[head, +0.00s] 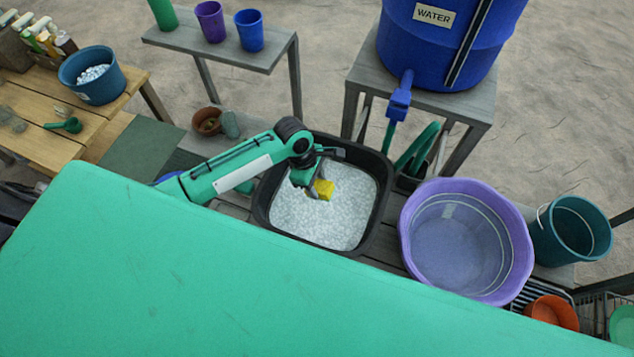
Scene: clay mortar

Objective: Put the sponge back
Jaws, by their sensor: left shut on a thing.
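A yellow sponge (324,190) shows over the black tub (379,216), which is filled with white foam-like material. My left gripper (312,190) reaches in from the left and is shut on the sponge, above the left middle of the tub. The arm and gripper hide part of the sponge. I cannot tell whether the sponge touches the white fill. My right gripper is not in view.
A purple basin (465,240) stands right of the tub, with a teal bucket (572,230) beyond it. A blue water barrel (450,40) with a tap stands behind. A small shelf (225,45) holds cups. A wooden table with a blue bucket (92,75) is at left.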

